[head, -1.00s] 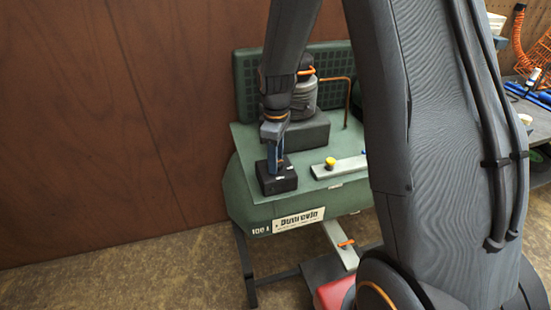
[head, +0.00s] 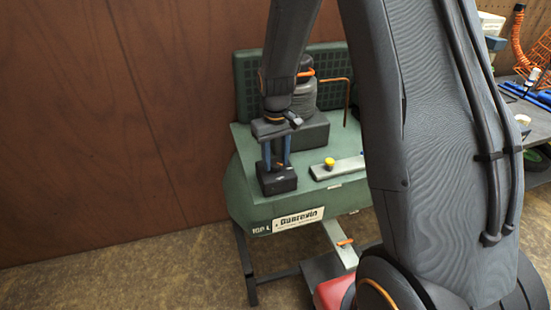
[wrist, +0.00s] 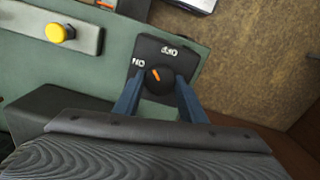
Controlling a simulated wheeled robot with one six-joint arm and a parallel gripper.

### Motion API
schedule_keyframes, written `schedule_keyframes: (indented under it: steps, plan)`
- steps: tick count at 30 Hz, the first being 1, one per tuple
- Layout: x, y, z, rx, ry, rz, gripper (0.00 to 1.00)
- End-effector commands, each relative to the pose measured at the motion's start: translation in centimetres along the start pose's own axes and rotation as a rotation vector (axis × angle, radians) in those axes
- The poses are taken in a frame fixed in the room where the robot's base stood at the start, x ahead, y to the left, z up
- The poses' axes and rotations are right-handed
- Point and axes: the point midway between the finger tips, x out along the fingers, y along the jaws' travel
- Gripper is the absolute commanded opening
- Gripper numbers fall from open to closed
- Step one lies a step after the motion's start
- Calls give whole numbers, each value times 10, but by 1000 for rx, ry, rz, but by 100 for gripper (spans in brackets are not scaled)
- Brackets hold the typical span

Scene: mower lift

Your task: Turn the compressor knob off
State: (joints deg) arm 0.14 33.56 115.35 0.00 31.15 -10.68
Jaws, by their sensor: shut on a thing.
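The compressor (head: 245,190) is a green machine with a dark switch box (head: 278,182) on its near left top. In the wrist view the switch box (wrist: 148,45) carries a round black knob (wrist: 152,86) with a slanted orange mark. Two small white labels lie above and to the upper left of the knob; I cannot read them surely. My gripper (head: 277,164) points down at the box. Its blue fingers in the wrist view (wrist: 158,82) are on either side of the knob, shut on it. In the head view the knob is hidden between the fingers.
A yellow button (wrist: 57,33) on a pale strip (wrist: 88,40) sits beside the box. The dark motor block (head: 310,130) stands behind my gripper. A brown wooden wall (head: 100,130) is at the left. A cluttered bench (head: 525,100) is at the right.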

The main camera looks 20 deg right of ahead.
Motion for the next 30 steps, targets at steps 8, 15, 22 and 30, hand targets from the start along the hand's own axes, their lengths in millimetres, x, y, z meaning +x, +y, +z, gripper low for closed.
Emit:
schedule_keyframes:
  steps: [8, 15, 22, 30]
  plan:
    - [-1, 0, -1, 260, 2, 0, 15]
    - [-1, 0, -1, 476, 3, 0, 15]
    - [-1, 1, -1, 640, 4, 0, 15]
    - [-1, 1, -1, 752, 4, -1, 15]
